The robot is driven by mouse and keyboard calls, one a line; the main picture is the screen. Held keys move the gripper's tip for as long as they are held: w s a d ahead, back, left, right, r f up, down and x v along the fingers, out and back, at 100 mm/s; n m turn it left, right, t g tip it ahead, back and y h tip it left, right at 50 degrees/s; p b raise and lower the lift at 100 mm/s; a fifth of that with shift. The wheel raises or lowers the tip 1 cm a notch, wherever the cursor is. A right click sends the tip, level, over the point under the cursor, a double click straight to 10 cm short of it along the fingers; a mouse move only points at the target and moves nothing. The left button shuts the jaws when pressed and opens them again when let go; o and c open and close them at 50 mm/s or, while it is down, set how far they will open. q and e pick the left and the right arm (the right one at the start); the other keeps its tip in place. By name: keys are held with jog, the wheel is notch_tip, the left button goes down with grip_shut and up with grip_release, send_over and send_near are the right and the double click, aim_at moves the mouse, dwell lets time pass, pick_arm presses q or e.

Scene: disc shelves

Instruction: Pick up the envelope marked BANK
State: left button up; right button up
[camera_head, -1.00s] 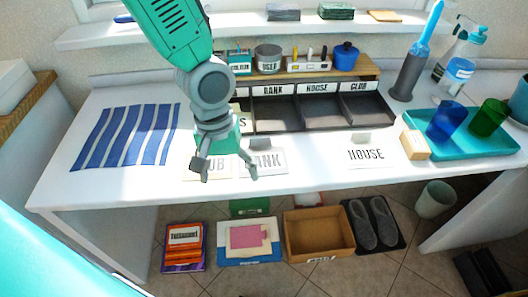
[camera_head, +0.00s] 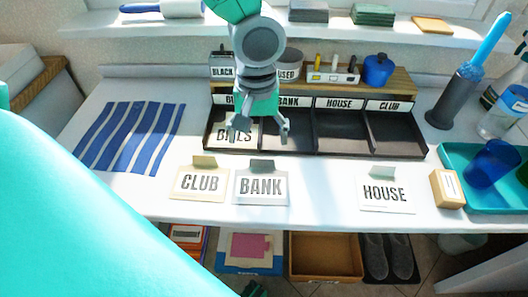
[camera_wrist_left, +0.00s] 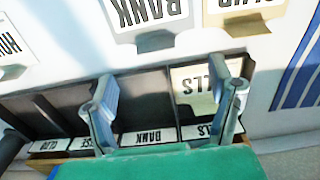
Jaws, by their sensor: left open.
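The BANK envelope (camera_head: 261,188) lies flat on the white desk in front of the sorting tray, its grey tab toward the tray. It also shows upside down at the top of the left wrist view (camera_wrist_left: 150,14). My left gripper (camera_head: 258,134) is open and empty, pointing down over the tray's left compartments, behind the BANK envelope. In the left wrist view its two fingers (camera_wrist_left: 166,88) are spread over the tray (camera_wrist_left: 143,85). I cannot judge its height exactly.
The CLUB envelope (camera_head: 200,184) lies close left of BANK; the HOUSE envelope (camera_head: 386,193) lies farther right. A BILLS envelope (camera_head: 235,138) is in the tray's leftmost compartment. A small box (camera_head: 446,189) and a teal tray (camera_head: 468,205) with cups stand right. Striped cloth (camera_head: 128,137) lies left.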

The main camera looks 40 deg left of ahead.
aim_at(262, 161)
pick_arm(q)
jog(key=f, duration=0.3)
jog(key=shift+w+b, duration=0.2)
jog(key=shift+b, duration=0.1)
jog(key=shift+a+f, duration=0.1)
jog(key=shift+f, duration=0.4)
jog(key=f+b, duration=0.1)
jog(key=f, duration=0.1)
jog(key=d+f+b, duration=0.1)
jog(key=f, duration=0.1)
jog(key=shift+f, duration=0.35)
jog(key=shift+a+r, duration=0.1)
jog(key=c, duration=0.9)
